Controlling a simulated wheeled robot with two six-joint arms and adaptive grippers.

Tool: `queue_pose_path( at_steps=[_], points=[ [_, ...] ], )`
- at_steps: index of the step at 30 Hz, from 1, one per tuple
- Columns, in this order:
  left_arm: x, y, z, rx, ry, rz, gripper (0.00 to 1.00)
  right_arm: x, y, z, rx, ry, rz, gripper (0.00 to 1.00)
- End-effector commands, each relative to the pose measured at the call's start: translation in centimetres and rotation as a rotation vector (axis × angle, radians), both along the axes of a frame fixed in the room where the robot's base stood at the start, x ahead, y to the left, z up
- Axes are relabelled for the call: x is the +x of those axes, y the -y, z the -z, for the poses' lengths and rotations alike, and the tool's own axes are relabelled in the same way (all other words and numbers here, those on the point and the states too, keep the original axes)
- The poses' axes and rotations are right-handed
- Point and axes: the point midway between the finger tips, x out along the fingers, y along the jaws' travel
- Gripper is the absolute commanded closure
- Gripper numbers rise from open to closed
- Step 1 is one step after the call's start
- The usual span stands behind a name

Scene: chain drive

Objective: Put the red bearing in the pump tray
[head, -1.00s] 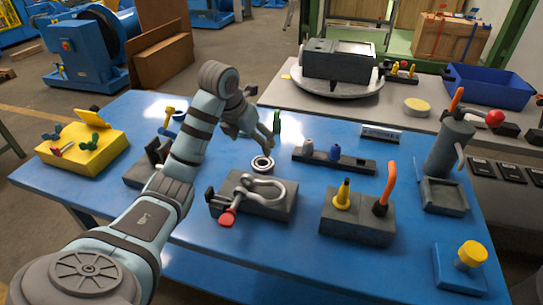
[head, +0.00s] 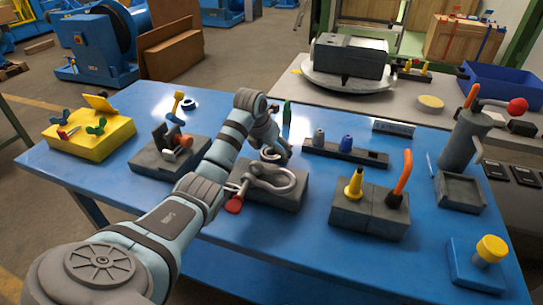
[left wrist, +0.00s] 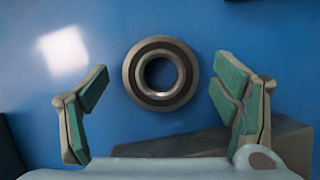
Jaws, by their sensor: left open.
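A ring-shaped bearing (left wrist: 160,73) with a steel rim and a dark brownish face lies flat on the blue table in the left wrist view; I cannot make out a clear red. In the head view the bearing (head: 268,155) is partly hidden by my left gripper (head: 283,154). The left gripper's green-padded fingers (left wrist: 162,85) are open, one on each side of the bearing and apart from it. A grey square tray (head: 460,192), seemingly the pump tray, sits at the foot of the grey pump cylinder (head: 458,140) on the right; it looks empty. My right gripper is out of view.
A grey block with a shackle (head: 268,185) stands just in front of the bearing. A dark rack (head: 345,153) and a block with yellow and orange tools (head: 370,215) lie between bearing and tray.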

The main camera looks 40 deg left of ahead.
Motion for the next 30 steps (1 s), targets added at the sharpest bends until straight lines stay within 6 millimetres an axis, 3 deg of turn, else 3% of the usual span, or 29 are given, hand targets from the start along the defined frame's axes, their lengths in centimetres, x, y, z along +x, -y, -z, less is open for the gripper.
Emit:
queue_pose_path(
  at_steps=[1, 14, 23, 26, 30],
  points=[
    [0.0, 0.0, 0.0, 0.0, 0.0, 0.0, 0.22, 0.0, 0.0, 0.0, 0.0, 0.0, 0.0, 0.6],
    [0.0, 0.0, -0.1, 0.0, 0.002, 0.001, 0.9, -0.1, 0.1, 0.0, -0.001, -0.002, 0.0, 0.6],
    [0.1, 0.0, -0.9, 0.0, 0.004, 0.001, 0.9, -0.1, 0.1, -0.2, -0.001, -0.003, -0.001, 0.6],
    [0.1, 0.0, -2.4, 0.0, 0.004, 0.0, 0.9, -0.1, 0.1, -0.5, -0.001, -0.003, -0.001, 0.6],
    [0.1, 0.0, -6.5, 0.001, 0.007, 0.0, 0.9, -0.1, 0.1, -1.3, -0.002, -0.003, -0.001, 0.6]
  ],
)
